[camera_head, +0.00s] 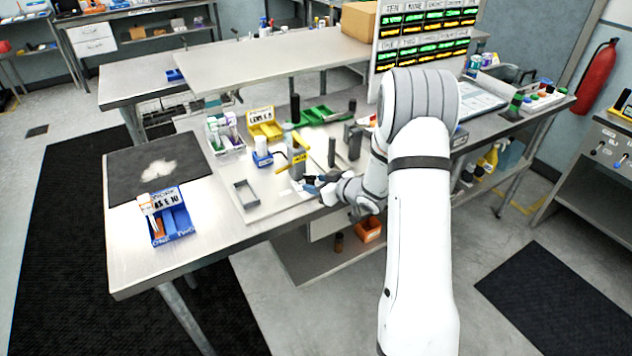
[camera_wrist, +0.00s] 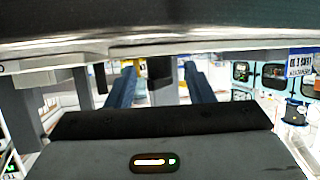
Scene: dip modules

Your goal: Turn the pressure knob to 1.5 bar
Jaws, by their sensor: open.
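My gripper (camera_head: 312,184) is low over the front part of the workbench, at the end of my white arm. In the wrist view its two blue fingers (camera_wrist: 160,84) stand apart, so it is open. A grey upright post shows in the gap between them, farther off; I cannot tell its distance, and nothing is seen gripped. I cannot make out a pressure knob or a 1.5 bar mark for certain. A grey fixture with a yellow bar (camera_head: 298,158) stands just beyond the gripper in the head view. My arm and wrist hide part of the bench there.
A yellow bin (camera_head: 264,123), green tray (camera_head: 320,114) and white-lidded container (camera_head: 262,152) stand behind the gripper. A grey open frame (camera_head: 246,194) and blue bin (camera_head: 172,222) are to its left. A cabinet with small knobs (camera_head: 600,150) is far right.

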